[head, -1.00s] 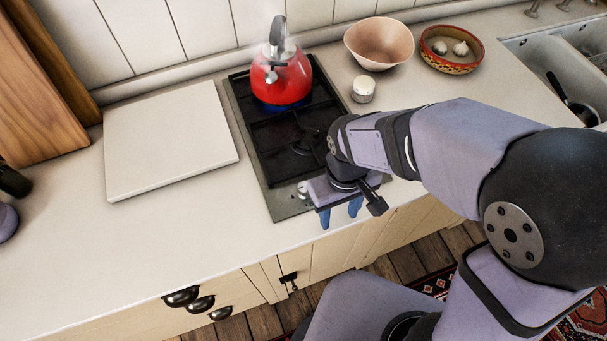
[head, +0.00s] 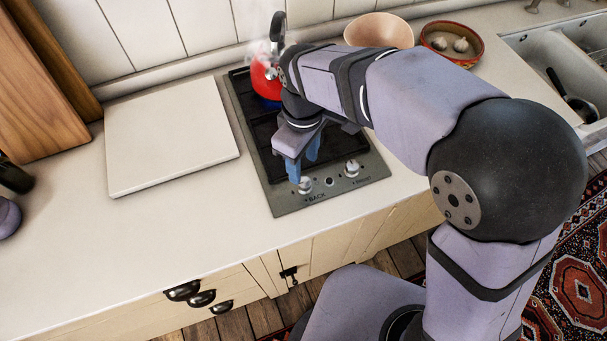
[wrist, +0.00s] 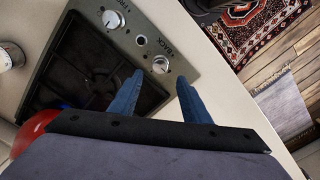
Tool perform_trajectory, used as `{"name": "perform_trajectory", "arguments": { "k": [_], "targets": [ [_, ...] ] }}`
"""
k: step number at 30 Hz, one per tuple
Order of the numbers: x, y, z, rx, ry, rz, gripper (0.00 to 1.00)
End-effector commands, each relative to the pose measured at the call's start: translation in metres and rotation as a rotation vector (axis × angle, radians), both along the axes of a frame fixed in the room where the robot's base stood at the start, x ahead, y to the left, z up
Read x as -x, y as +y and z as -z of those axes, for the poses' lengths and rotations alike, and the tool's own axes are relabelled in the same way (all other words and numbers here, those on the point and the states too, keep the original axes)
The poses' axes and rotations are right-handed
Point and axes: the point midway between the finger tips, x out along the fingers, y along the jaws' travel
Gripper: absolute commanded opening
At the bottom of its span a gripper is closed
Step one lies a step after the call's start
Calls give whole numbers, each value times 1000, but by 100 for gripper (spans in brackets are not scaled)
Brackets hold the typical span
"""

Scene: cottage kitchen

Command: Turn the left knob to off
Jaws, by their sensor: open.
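The left knob (head: 304,185), pale and round, sits on the stove's front panel above the word BACK. The same knob (wrist: 160,64) shows in the wrist view, just beyond and between my blue fingertips. My gripper (head: 302,168) is open and empty, pointing down at the back edge of the left knob; I cannot tell whether a finger touches it. In the wrist view my gripper (wrist: 160,78) has its fingers spread. The right knob (head: 352,168) is uncovered. I cannot read either knob's exact setting.
A red kettle (head: 262,82) steams on the rear burner, with blue flame (head: 268,102) under it, partly behind my arm. A white board (head: 170,138) lies left of the stove. A pink bowl (head: 378,32) and a patterned garlic bowl (head: 452,56) stand behind my arm.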

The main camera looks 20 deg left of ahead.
Motion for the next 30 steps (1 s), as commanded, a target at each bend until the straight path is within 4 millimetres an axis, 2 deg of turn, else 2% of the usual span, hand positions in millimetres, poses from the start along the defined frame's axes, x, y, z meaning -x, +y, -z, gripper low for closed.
{"name": "perform_trajectory", "arguments": {
  "k": [15, 21, 28, 30],
  "targets": [
    [1, -1, 59, 3, 2, 2, 43],
    [0, -1, 67, 1, 0, 2, 43],
    [0, -1, 68, 0, 0, 2, 43],
    [0, -1, 68, 0, 0, 2, 27]
  ]
}}
